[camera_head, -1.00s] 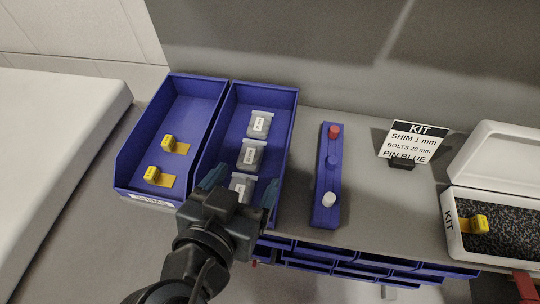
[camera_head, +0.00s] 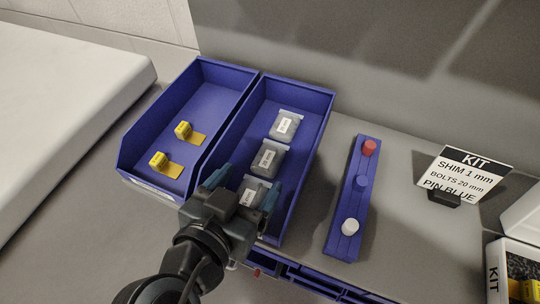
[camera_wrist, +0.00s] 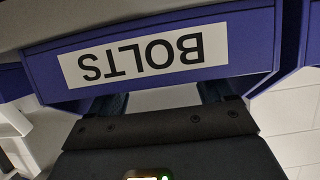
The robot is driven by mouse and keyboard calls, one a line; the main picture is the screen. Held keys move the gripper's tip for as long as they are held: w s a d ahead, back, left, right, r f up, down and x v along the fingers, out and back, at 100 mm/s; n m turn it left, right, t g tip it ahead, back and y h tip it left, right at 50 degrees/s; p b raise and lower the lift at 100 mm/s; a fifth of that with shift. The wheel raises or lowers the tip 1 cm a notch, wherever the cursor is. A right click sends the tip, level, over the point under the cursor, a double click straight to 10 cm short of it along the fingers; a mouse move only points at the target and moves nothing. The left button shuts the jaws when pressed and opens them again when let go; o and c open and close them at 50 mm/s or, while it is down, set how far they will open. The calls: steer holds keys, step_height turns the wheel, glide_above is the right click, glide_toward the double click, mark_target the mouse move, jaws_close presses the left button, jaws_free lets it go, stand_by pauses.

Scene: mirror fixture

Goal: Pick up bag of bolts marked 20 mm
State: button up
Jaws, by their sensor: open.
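Three clear bags of grey bolts lie in a row in the right blue bin (camera_head: 318,150): a far bag (camera_head: 287,126), a middle bag (camera_head: 267,158) and a near bag (camera_head: 255,190). Each has a white label whose print is too small to read. My gripper (camera_head: 243,186) is open and empty at the near end of this bin, partly covering the near bag. In the wrist view the bin's front (camera_wrist: 150,55) with an upside-down BOLTS label fills the space ahead of my gripper (camera_wrist: 160,105). No bag shows there.
A left blue bin (camera_head: 215,80) holds two yellow-tagged shims (camera_head: 184,131). A blue rack (camera_head: 345,240) holds red, blue and white pins. A KIT sign (camera_head: 466,172) lists shim 1 mm, bolts 20 mm, pin blue. A white kit box (camera_head: 495,262) stands at right.

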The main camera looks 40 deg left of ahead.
mark_target(266, 161)
steer(key=x, duration=0.5)
steer(key=shift+w+r, duration=0.1)
steer(key=shift+w, duration=0.4)
steer(key=c, duration=1.1)
